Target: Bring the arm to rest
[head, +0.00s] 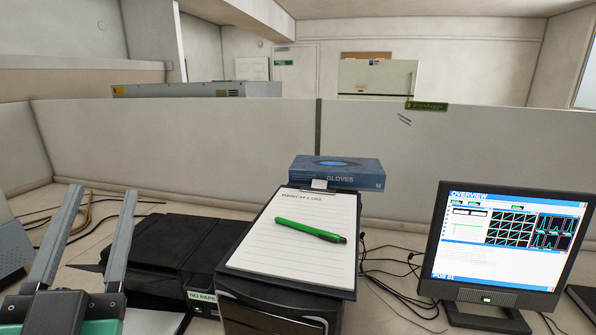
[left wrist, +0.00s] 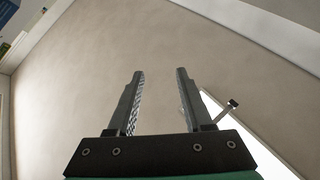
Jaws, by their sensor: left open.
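My left gripper (head: 96,222) is at the lower left of the head view, in front of the black printer. Its two grey fingers point up and away, spread apart, with nothing between them. In the left wrist view the same gripper (left wrist: 157,75) shows open and empty against a plain beige surface. My right gripper is in neither view.
A black printer (head: 165,248) stands beside a clipboard (head: 285,262) with a green pen (head: 310,230). A blue glove box (head: 337,171) is behind the clipboard. A monitor (head: 505,240) stands at the right, with loose cables (head: 400,265) near it. A grey partition (head: 220,150) runs behind.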

